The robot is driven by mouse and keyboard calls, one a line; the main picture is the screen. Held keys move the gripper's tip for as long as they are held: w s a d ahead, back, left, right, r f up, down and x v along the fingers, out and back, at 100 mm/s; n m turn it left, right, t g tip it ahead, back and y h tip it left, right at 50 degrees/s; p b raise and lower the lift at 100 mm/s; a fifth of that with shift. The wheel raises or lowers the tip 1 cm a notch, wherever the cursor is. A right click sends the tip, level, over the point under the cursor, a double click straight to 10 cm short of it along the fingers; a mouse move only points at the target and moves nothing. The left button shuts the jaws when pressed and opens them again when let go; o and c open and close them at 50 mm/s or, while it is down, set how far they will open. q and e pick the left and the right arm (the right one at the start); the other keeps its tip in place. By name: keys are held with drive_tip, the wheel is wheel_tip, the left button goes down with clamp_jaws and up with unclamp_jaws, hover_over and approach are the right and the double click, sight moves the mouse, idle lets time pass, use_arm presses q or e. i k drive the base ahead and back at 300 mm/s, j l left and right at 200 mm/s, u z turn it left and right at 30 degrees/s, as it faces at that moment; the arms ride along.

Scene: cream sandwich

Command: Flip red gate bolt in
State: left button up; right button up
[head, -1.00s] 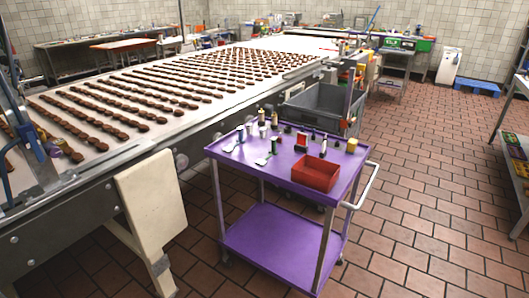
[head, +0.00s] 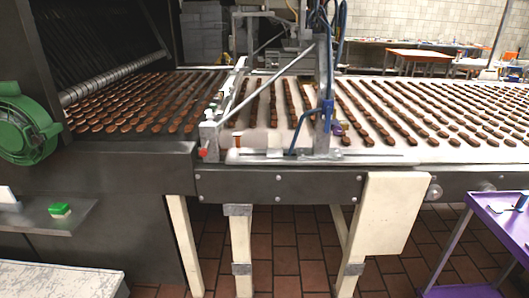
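A metal gate frame (head: 318,95) with blue hoses stands across the conveyor belt. A small red part (head: 203,152), which may be the red gate bolt, shows at the frame's near left corner, at the belt's front edge. It is too small to tell how far in or out it is. Neither of my grippers is in the head view.
Rows of brown cookies lie on the conveyor belt (head: 258,112). A green round housing (head: 22,125) and a green button box (head: 60,210) are at the left. A purple trolley (head: 497,218) is at the right edge. Brick floor shows below the conveyor.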

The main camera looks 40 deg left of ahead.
sight(203, 151)
drive_tip(key=u, duration=1.45)
